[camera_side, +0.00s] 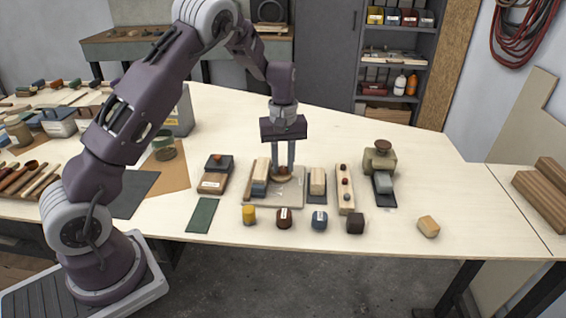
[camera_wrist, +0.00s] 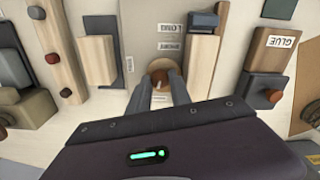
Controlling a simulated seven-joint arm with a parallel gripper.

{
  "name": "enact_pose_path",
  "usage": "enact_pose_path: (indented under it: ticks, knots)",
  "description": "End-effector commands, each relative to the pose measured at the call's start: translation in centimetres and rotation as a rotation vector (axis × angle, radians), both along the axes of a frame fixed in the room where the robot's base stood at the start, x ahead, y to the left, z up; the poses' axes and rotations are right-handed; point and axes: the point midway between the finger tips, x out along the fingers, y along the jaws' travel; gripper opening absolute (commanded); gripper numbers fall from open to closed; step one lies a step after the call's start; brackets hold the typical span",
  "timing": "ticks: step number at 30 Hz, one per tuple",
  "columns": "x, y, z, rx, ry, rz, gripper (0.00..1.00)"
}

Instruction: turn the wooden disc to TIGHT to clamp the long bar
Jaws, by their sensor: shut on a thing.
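The round wooden disc (camera_wrist: 159,71) is on a grey plate (camera_wrist: 146,22) and also shows in the side view (camera_side: 283,177). My gripper (camera_side: 283,171) points down from above, shut on the disc, with one finger on either side in the wrist view (camera_wrist: 158,85). A pale mark shows on the disc; I cannot read which setting it points at. A long pale wooden bar (camera_wrist: 197,65) lies beside the disc, on its right in the wrist view; I cannot tell whether it is clamped. Small upside-down labels on the plate are hard to read.
A blue-grey block (camera_wrist: 203,21) touches the bar's far end. A wooden block (camera_side: 317,181) and a strip with knobs (camera_side: 345,188) stand to the right in the side view. A GLUE-labelled block (camera_wrist: 272,48) is near. Small coloured pieces (camera_side: 285,216) line the front.

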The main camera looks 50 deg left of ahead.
Motion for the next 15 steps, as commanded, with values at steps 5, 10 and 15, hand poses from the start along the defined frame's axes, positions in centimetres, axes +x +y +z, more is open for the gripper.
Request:
enact_pose_path:
  ticks: [5,10,15]
  knots:
    - [0.11,0.04,0.11,0.001,-0.004,0.103,0.0]
    - [0.1,0.02,0.11,0.001,-0.004,0.167,0.0]
    - [0.11,0.03,0.12,0.001,-0.004,0.203,0.0]
